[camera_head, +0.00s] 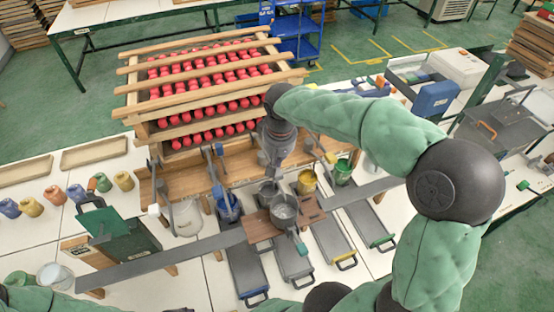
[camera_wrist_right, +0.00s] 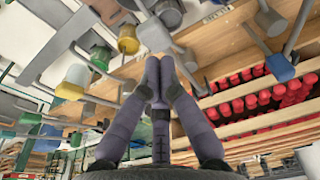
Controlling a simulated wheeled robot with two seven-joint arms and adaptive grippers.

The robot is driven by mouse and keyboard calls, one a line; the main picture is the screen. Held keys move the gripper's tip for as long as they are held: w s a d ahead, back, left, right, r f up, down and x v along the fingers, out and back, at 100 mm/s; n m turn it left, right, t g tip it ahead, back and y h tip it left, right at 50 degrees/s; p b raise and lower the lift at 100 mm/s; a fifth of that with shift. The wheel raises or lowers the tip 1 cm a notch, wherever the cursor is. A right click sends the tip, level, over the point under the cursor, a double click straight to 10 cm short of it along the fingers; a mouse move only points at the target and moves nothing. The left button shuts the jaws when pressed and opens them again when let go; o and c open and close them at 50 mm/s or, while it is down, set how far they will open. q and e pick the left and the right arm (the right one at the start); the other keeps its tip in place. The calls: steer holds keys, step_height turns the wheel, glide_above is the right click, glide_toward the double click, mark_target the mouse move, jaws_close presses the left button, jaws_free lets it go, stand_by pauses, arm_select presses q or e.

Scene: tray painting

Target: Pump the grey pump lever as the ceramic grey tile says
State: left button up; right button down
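My right gripper (camera_head: 272,172) points down over the row of paint pots in the head view. In the right wrist view its two fingers (camera_wrist_right: 160,62) meet at the tips, with nothing visible between them. A grey pot (camera_head: 267,193) is just below it. A grey block (camera_wrist_right: 190,60) on a bar, possibly the grey pump lever's grip, shows beside the fingers in the wrist view; contact cannot be told. The head view hides that spot behind the gripper. The blue lever (camera_head: 219,150) is to its left, the yellow one (camera_head: 330,157) to its right. I cannot make out the grey tile. My left gripper is out of view.
Blue (camera_head: 228,208), yellow (camera_head: 307,183) and green (camera_head: 343,174) pots line the wooden bench. A rack (camera_head: 139,116) of red cups stands behind. Long trays (camera_head: 331,236) lie in front.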

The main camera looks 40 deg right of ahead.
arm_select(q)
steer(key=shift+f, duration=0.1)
arm_select(e)
steer(key=shift+f, duration=0.15)
arm_select(q)
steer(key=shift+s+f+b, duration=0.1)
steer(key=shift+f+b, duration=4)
steer(key=shift+b, duration=0.1)
arm_select(e)
steer(key=shift+f, duration=5.5)
arm_select(q)
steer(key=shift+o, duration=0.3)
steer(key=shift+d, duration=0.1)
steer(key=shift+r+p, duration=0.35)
steer(key=shift+p, duration=0.05)
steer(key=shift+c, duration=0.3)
arm_select(e)
step_height(320, 180, up, 11)
steer(key=p, duration=0.7)
steer(key=shift+r+p, duration=0.15)
steer(key=shift+p, duration=0.15)
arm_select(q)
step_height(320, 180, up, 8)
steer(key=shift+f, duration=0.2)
